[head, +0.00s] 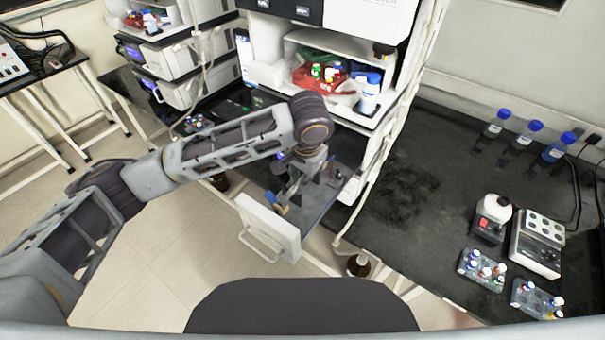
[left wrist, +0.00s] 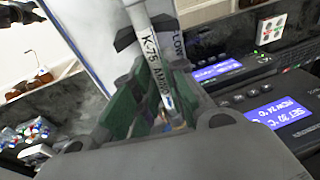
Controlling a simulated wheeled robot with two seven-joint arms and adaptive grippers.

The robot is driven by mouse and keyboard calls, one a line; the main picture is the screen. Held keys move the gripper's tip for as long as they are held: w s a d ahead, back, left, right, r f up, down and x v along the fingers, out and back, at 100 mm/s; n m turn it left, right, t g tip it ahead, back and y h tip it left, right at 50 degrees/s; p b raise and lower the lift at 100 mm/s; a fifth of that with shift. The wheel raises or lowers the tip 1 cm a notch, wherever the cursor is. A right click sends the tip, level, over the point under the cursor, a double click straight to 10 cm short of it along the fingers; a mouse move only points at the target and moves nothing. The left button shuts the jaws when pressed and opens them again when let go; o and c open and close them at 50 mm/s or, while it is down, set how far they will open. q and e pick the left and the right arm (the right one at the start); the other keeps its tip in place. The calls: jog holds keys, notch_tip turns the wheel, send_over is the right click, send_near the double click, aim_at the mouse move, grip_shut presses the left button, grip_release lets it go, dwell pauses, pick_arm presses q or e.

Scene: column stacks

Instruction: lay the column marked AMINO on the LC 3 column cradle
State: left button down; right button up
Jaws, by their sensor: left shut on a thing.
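My left gripper (head: 291,190) reaches down over an open drawer with a white front (head: 268,226). In the left wrist view the gripper (left wrist: 155,112), with green finger pads, is shut on a slim pale column (left wrist: 148,50). Its white label reads K-75 AMINO. The column runs lengthwise away from the wrist, and its near end lies between the fingers. I cannot make out which cradle is LC 3. My right gripper is not in view.
Stacked instruments with blue displays (left wrist: 271,116) stand close on the right of the left wrist view. The dark bench (head: 430,190) at right holds blue-capped bottles (head: 557,148), vial racks (head: 483,269) and small devices. A brown bottle (head: 358,265) stands below the bench edge.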

pick_arm(q)
jog(key=shift+f, duration=0.45)
dwell(1.0)
jog(key=c, duration=1.4)
grip_release()
jog(key=shift+o, duration=0.2)
notch_tip(320, 180, up, 12)
jog(key=s, duration=0.2)
jog(key=shift+d+f, duration=0.2)
jog(key=shift+d, duration=0.1)
jog(key=shift+s, duration=0.1)
